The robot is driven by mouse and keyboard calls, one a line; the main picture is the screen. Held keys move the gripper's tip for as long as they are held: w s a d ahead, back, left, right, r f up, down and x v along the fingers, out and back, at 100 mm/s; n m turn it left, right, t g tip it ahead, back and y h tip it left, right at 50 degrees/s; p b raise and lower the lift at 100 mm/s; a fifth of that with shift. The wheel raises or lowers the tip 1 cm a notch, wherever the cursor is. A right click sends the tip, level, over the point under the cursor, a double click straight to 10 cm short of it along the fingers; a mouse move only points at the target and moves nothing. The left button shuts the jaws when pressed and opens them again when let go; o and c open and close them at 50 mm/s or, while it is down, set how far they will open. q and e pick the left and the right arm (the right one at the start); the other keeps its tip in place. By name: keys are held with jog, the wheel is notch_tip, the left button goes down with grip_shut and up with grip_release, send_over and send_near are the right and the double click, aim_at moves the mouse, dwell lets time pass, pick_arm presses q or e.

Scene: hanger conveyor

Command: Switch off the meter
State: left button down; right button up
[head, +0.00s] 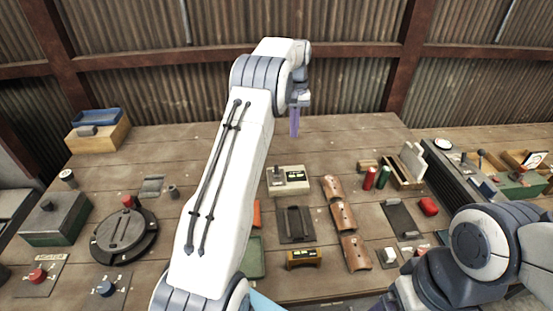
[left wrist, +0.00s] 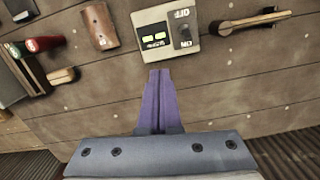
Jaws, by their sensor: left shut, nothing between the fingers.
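The meter (head: 289,180) is a pale box on the wooden bench, just right of my left forearm in the head view. In the left wrist view, the meter (left wrist: 148,24) shows a lit green-yellow display (left wrist: 155,41) and a dark switch (left wrist: 184,35) with upside-down OFF and ON labels at its two ends. I cannot tell clearly which way the switch lies. My left gripper (head: 295,122) is shut and empty, above and beyond the meter; its purple fingertips (left wrist: 159,72) show just below the meter in the wrist view, apart from it. My right gripper (head: 380,304) is only partly visible at the bottom edge.
Brown curved pieces (head: 344,216) lie right of the meter, with red and green cylinders (head: 376,178) and a wooden box (head: 405,176) beyond. A dark tray (head: 295,224) lies in front. A wooden-handled tool (left wrist: 255,21) lies beside the meter. A round turntable (head: 124,235) stands left.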

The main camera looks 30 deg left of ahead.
aim_at(276, 169)
pick_arm(q)
jog(key=a+f+n, duration=0.1)
jog(key=a+f, duration=0.1)
jog(key=a, duration=0.5)
jog(key=shift+f+n, duration=0.3)
jog(key=shift+f, duration=0.05)
jog(key=shift+s+a, duration=0.1)
jog(key=f, duration=0.3)
jog(key=f+p, duration=0.1)
jog(key=f, duration=0.2)
jog(key=s+f+p, duration=0.1)
jog(key=f, duration=0.2)
jog(key=shift+d, duration=0.35)
jog(key=shift+s+d+f+p, duration=0.1)
jog(key=shift+d+f+p, duration=0.05)
jog(key=shift+p, duration=0.4)
jog(key=shift+s+d+r+p, duration=0.3)
jog(key=shift+s+d+p, duration=0.2)
jog(key=shift+s, duration=0.15)
jog(key=shift+s+d+r+p, duration=0.25)
jog(key=shift+s+d+p, duration=0.15)
jog(key=shift+s, duration=0.2)
jog(key=shift+d, duration=0.1)
